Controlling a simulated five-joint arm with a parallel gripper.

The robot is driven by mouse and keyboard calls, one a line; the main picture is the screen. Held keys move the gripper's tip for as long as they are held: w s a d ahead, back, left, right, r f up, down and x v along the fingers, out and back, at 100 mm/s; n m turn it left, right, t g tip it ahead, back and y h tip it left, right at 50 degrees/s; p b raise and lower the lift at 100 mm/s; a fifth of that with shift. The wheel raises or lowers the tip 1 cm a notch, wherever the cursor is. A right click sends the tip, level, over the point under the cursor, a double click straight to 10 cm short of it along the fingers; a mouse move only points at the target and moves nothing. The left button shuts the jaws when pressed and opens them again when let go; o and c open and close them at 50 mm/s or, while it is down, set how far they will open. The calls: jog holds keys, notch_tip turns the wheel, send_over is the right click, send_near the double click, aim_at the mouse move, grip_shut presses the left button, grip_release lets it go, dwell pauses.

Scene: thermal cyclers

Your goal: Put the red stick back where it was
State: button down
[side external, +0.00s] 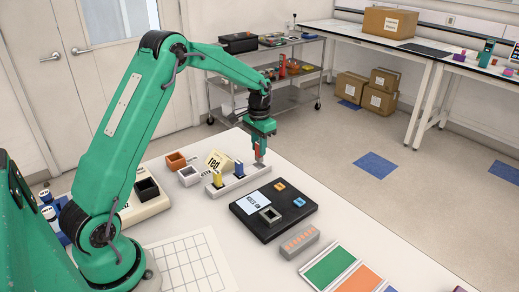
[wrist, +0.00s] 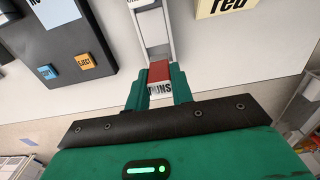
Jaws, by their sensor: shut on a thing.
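My gripper (side external: 260,155) is shut on the red stick (side external: 257,149), at the right end of the pale grey rack (side external: 230,184). In the wrist view the red stick (wrist: 159,71) sits between the two green fingers (wrist: 160,90), with a white label partly readable as "INS". The rack (wrist: 153,28) runs away from it there. I cannot tell whether the stick's lower end is in the rack or just above it. A yellow stick (side external: 217,177) and a blue stick (side external: 239,168) stand upright in the rack. A cream card reading "red" (side external: 216,160) stands behind it.
A black device (side external: 265,225) with blue and orange buttons lies in front of the rack. An orange box (side external: 176,161) and a white-grey box (side external: 188,176) stand left of it. A grey block (side external: 300,241) and coloured panels (side external: 329,264) lie nearer the front.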

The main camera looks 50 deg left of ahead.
jog(key=shift+f, duration=1.65)
jog(key=shift+f, duration=0.15)
jog(key=c, duration=1.2)
grip_release()
notch_tip(320, 180, up, 12)
jog(key=shift+r, duration=0.15)
